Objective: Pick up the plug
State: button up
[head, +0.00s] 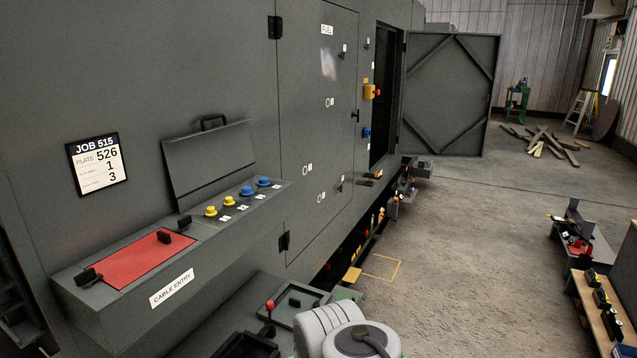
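Two yellow round pieces (211,211) and two blue round pieces (263,182) sit in a row on the sloped top of the cable entry box (130,315). They look like plugs or caps, each beside a small white label. I cannot tell which piece the task calls the plug. My gripper is not in view; only a white and grey part of my arm shows at the bottom middle, below and right of the box.
A raised lid (210,160) stands behind the row. A tray with a red-knobbed lever (270,306) is below the box. The cabinet door (450,95) stands open. A bench (605,300) with black items is at right. The middle floor is clear.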

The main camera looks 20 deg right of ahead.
aim_at(210, 211)
jog(key=z, duration=0.3)
jog(key=i, duration=1.1)
jog(key=u, duration=0.15)
